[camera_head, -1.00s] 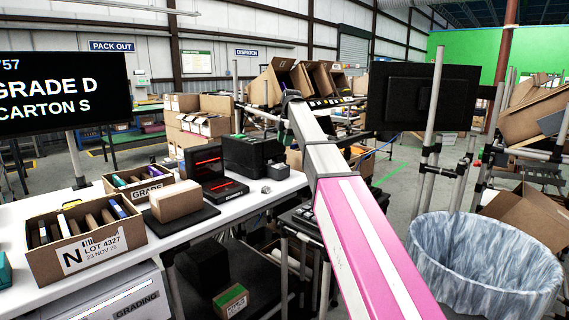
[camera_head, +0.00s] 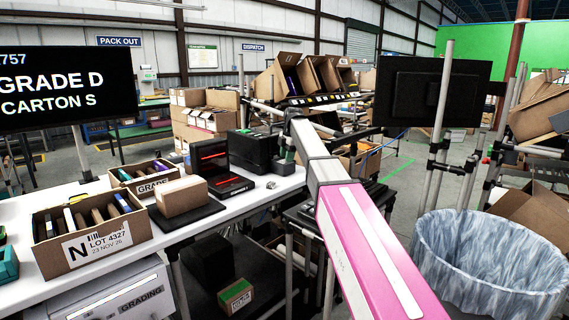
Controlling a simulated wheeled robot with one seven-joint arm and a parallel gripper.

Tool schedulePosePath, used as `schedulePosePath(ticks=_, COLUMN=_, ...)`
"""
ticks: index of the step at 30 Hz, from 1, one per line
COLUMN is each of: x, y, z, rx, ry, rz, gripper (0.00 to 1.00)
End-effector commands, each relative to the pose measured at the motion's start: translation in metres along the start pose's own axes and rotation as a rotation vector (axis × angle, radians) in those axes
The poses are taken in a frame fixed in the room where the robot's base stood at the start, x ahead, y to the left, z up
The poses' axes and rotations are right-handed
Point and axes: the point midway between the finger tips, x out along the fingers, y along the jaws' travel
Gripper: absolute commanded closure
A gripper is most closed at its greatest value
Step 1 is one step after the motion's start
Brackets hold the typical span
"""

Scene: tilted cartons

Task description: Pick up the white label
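I cannot single out one loose white label. A white printed label reading "N LOT 4327" (camera_head: 97,243) is on the front of an open carton (camera_head: 62,262) on the bench at left. Another white label reading "GRADE" (camera_head: 153,187) is on a smaller carton behind it. My pink and white arm reaches forward from the bottom right, well to the right of both labels. Its far end is over the right part of the bench, and my gripper does not show.
The white bench (camera_head: 213,220) also carries a plain brown box (camera_head: 181,196) on a black pad, a black device with red lines (camera_head: 222,172) and a black machine (camera_head: 256,152). A black monitor (camera_head: 432,92) and a bin with a bluish liner (camera_head: 488,265) stand right of my arm.

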Motion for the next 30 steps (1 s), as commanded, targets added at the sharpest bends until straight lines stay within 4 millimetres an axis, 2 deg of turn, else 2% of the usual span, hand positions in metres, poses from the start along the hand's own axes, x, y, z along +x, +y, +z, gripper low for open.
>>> schedulePosePath(ticks=3, x=0.0120, y=-0.0007, z=-0.0001, rx=0.000, ry=0.000, rz=-0.001, gripper=0.61)
schedulePosePath(ticks=9, x=0.0127, y=-0.0003, z=0.0001, rx=0.000, ry=0.000, rz=0.000, gripper=0.61)
schedulePosePath(ticks=10, x=0.0127, y=-0.0004, z=0.0001, rx=0.000, ry=0.000, rz=0.000, gripper=0.65)
schedulePosePath(ticks=13, x=0.0125, y=-0.0003, z=0.0002, rx=0.000, ry=0.000, rz=0.000, gripper=0.97)
schedulePosePath(ticks=14, x=0.0125, y=-0.0004, z=0.0002, rx=0.000, ry=0.000, rz=0.000, gripper=1.00)
schedulePosePath(ticks=30, x=0.0112, y=-0.0003, z=0.0018, rx=0.003, ry=-0.004, rz=0.000, gripper=1.00)
